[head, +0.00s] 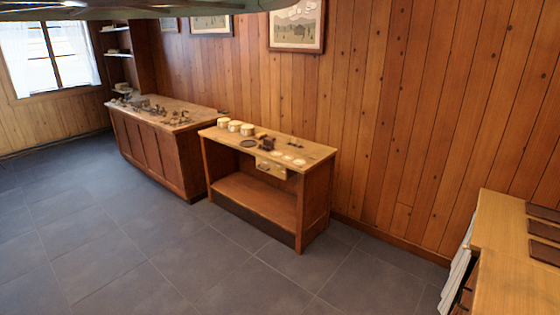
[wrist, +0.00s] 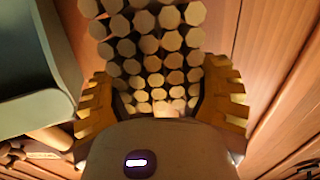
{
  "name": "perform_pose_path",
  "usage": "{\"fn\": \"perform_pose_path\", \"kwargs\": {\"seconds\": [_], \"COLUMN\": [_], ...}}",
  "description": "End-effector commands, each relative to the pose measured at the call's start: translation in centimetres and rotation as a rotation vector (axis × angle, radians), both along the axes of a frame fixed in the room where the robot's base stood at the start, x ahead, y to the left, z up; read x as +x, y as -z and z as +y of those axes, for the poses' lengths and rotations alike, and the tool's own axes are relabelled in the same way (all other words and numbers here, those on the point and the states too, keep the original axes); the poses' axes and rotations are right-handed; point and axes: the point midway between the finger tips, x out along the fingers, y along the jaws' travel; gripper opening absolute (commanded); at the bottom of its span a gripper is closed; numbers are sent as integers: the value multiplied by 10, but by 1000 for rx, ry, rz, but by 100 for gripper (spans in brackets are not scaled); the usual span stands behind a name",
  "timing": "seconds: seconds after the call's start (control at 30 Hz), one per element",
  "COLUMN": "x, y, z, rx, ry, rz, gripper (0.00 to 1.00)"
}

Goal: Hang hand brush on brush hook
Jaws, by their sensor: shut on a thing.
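In the wrist view my gripper (wrist: 163,95) has its two yellow-brown fingers on either side of a block of pale, many-sided tufts in rows, which looks like the bristle side of the hand brush (wrist: 150,45). The gripper is shut on it. The brush runs up out of the top of the picture, and its handle is hidden. I cannot make out the brush hook in either view. The gripper and brush do not show in the head view.
A small table (head: 314,153) with pale round pots and small items stands against the plank wall (head: 400,120). A longer cluttered workbench (head: 160,150) is left of it. A wooden counter (head: 500,237) is at right. The tiled floor (head: 150,255) is clear.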

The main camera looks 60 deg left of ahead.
Motion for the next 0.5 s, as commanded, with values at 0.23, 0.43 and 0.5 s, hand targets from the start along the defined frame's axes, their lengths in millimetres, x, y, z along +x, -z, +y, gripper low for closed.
{"fn": "perform_pose_path", "kwargs": {"seconds": [0.23, 0.43, 0.5], "x": [1, 1, 1], "y": [-1, 0, 0], "z": [1, 0, 1], "rx": [-2, -1, -1], "ry": [-2, -2, -2], "rz": [-1, 0, 0], "gripper": [69, 90, 97]}}
